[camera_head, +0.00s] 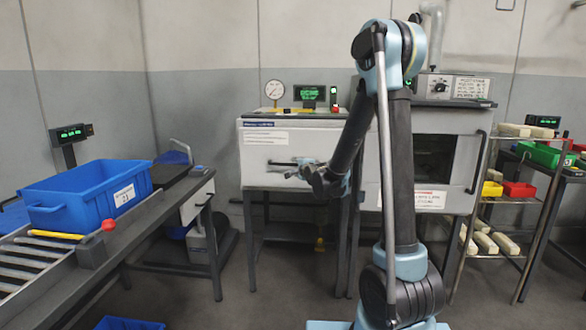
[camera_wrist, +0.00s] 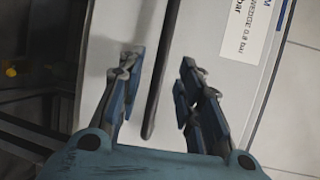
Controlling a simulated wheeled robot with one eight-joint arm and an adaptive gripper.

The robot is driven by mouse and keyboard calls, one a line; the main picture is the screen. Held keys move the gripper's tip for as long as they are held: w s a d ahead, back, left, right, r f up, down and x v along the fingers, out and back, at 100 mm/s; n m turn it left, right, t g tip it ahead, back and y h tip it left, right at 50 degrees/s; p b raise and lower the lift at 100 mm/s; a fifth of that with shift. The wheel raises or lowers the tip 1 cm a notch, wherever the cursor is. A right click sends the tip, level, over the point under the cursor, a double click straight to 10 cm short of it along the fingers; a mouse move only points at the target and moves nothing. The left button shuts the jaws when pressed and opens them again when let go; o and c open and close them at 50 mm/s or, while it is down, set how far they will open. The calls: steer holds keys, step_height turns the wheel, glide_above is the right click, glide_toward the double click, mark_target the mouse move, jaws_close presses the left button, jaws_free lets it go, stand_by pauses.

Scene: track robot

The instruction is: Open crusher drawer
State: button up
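The crusher (camera_head: 262,170) appears to be the white-fronted cabinet in the middle of the head view, with a label on its upper front. A dark bar handle (camera_head: 282,163) runs across its front. My gripper (camera_head: 300,168) is at this handle, partly hidden by its own wrist. In the wrist view, my gripper (camera_wrist: 159,60) is open, with one blue-grey finger on each side of the dark bar (camera_wrist: 162,75). Gaps show between the bar and both fingers. The white front (camera_wrist: 205,30) lies behind them. The drawer front looks flush with the cabinet. My arm hides the cabinet's right part.
A blue bin (camera_head: 85,195) sits on a roller conveyor (camera_head: 30,262) at the left. An oven-like unit (camera_head: 440,150) with a dark window stands right of the cabinet. A rack (camera_head: 500,200) with small bins is at the far right. Floor is clear before the cabinet.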

mark_target(293, 164)
steer(key=shift+x, duration=2.75)
steer(key=shift+s, duration=0.1)
jaws_close()
